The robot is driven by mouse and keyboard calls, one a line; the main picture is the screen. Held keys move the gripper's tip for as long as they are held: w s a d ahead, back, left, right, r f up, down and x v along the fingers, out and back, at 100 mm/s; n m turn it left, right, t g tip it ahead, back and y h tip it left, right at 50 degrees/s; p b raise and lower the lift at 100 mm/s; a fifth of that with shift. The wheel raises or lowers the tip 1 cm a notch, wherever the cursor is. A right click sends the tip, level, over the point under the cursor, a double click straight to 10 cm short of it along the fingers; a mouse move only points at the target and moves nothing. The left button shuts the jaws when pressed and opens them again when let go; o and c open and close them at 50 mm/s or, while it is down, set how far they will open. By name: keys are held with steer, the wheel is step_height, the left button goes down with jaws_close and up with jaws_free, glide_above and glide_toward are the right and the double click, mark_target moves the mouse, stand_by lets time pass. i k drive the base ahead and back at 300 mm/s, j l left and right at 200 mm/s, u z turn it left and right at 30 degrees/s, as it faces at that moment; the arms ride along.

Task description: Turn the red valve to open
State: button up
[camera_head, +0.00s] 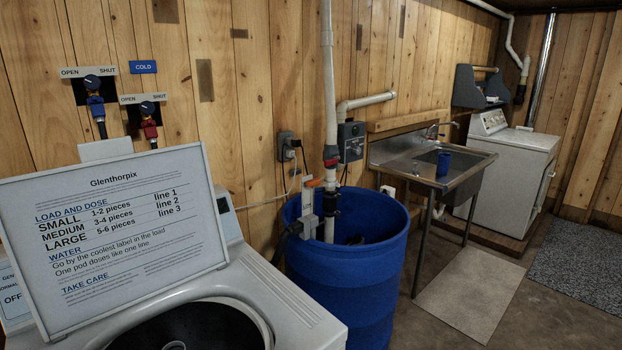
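The red valve (150,129) is on the plank wall at the upper left, with a dark round knob (147,107) above its red body. A plate (130,99) behind it reads OPEN at left and SHUT at right. The knob is too small for me to tell which way it points. A blue valve (96,102) with a similar knob and plate is higher and to its left, beside a blue COLD sign (143,67). The lower end of the red valve's hose is hidden behind the board. My gripper is not in view.
A Glenthorpix instruction board (120,230) stands in front, below the valves, over a white washer (285,300) with an open drum. A blue barrel (350,285) with pipes stands to its right. A metal sink (430,160) and white dryer (510,170) stand farther right.

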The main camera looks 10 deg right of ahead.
mark_target(329, 162)
steer(key=i+l+u, duration=0.1)
steer(key=i+l, duration=0.8)
